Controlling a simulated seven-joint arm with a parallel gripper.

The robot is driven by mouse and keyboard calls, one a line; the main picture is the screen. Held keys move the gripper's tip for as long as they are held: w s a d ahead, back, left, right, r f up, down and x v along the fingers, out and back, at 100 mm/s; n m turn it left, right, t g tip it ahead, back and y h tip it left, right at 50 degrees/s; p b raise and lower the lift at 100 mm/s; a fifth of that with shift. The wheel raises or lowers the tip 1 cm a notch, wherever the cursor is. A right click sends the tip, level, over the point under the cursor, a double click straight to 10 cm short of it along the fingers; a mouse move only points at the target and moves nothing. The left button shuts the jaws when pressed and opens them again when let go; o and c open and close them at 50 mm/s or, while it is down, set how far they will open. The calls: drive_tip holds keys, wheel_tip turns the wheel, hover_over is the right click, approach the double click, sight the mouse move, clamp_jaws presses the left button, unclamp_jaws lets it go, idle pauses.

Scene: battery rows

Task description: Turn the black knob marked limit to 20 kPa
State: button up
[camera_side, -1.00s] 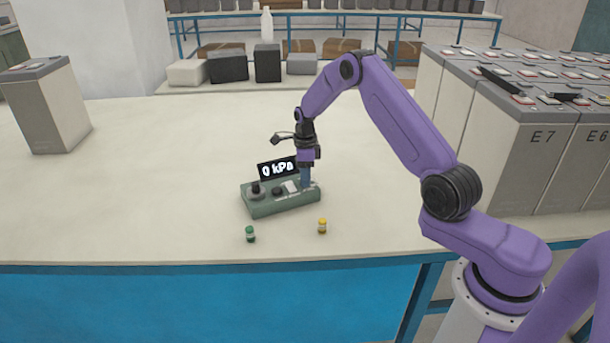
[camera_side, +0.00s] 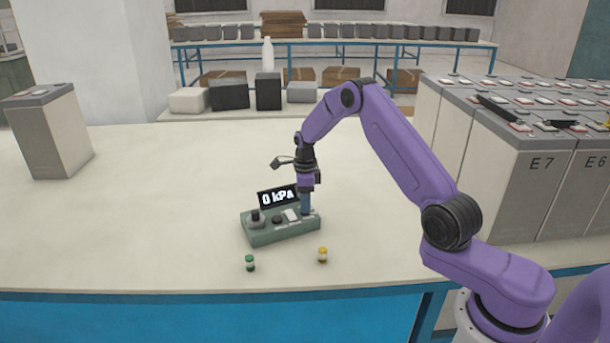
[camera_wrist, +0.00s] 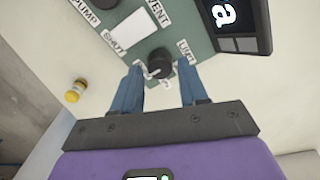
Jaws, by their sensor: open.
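The black knob (camera_wrist: 160,64) beside the "LIMIT" label (camera_wrist: 184,50) shows in the wrist view on a green control box. Its display (camera_side: 278,197) reads 0 kPa in the side view. My gripper (camera_wrist: 160,78) is open, with one blue finger on each side of the knob and gaps visible between. I cannot tell whether the fingers touch it. In the side view my gripper (camera_side: 306,211) is down at the right end of the control box (camera_side: 282,234), and its fingers hide the limit knob there.
The box also carries a larger dark knob (camera_side: 256,217), a small dark control (camera_side: 277,219) and a white switch (camera_side: 291,215). Tall grey battery cells (camera_side: 510,170) stand at right; the table's left is mostly clear.

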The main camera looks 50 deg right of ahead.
wheel_tip(320, 180, up, 16)
drive_tip(key=shift+r, duration=0.15)
idle(0.4)
drive_tip(key=shift+a, duration=0.1)
drive_tip(key=s+a+r+n, duration=0.2)
drive_tip(key=s+a+n, duration=0.5)
drive_tip(key=a+n, duration=0.25)
drive_tip(key=s+a+r+n, duration=0.2)
drive_tip(key=s+a+n, duration=0.5)
drive_tip(key=a+n, duration=0.25)
drive_tip(key=s+f+n, duration=0.2)
drive_tip(key=s+n, duration=1.8)
drive_tip(key=s, duration=0.7)
drive_tip(key=shift+s+d+f+n, duration=0.15)
drive_tip(key=shift+d+f+n, duration=0.2)
drive_tip(key=shift+f+n, duration=0.05)
